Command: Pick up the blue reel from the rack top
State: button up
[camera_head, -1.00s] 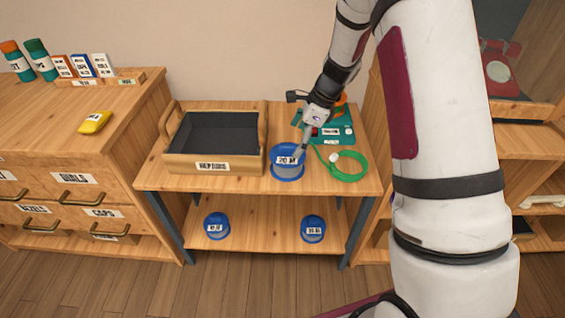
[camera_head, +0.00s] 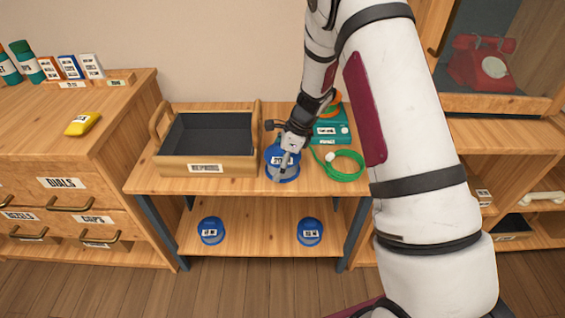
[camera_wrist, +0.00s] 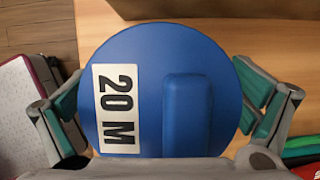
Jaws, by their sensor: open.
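The blue reel (camera_head: 283,172) stands on the rack top (camera_head: 225,188), right of the black-lined wooden tray. In the wrist view the blue reel (camera_wrist: 210,60) fills the middle, with a white "20 M" label and a raised blue bar on its face. My gripper (camera_head: 287,163) is over the reel and partly hides it in the head view. In the wrist view my gripper (camera_wrist: 160,105) is open, one finger to the left and one to the right of the reel. Whether the fingers touch the reel's rim I cannot tell.
The wooden tray (camera_head: 206,168) stands close on the left. A green cable coil (camera_head: 345,166) lies close on the right, with a teal case (camera_head: 332,128) behind it. Two more blue reels, left (camera_head: 211,230) and right (camera_head: 310,231), sit on the lower shelf.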

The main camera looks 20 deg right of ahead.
jog(key=c, duration=1.2)
jog(key=shift+r, duration=0.1)
jog(key=shift+c, duration=1)
jog(key=shift+r, duration=0.1)
